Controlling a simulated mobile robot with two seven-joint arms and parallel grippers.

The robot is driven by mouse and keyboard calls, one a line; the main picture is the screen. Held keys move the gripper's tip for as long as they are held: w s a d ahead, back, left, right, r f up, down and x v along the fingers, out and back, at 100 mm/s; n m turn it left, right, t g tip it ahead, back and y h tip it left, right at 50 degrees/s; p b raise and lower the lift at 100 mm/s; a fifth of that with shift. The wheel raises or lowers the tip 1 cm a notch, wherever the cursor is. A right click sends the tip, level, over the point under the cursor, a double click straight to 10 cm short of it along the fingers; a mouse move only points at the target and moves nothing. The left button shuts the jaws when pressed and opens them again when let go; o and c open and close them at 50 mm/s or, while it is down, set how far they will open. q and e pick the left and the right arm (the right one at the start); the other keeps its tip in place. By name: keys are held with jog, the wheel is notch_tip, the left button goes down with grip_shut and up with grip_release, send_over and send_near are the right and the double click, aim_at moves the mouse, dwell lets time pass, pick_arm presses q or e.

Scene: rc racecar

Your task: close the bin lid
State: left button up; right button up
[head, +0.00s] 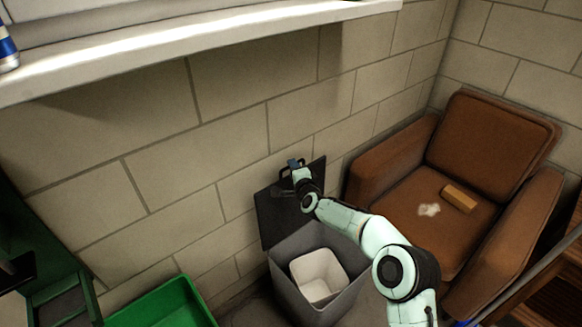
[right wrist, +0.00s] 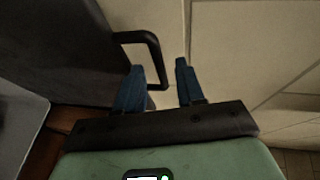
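The grey bin (head: 285,283) stands on the floor by the wall, with a white inner container (head: 318,272) visible through its open top. Its dark lid (head: 275,215) is raised upright at the back, close to the wall. The lid also fills the upper left of the right wrist view (right wrist: 50,50). My right gripper (head: 294,170) is at the lid's upper edge. In the right wrist view its two blue fingers (right wrist: 160,80) are apart, with the black lid handle (right wrist: 155,50) reaching between them. Firm contact is not clear. My left gripper is not in view.
A brown armchair (head: 470,140) with a small tan block (head: 459,198) on its seat stands right of the bin. A green container (head: 165,305) is on the left. A white ledge (head: 200,40) runs along the wall above.

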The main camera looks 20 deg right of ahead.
jog(key=shift+x, duration=1.7)
grip_shut()
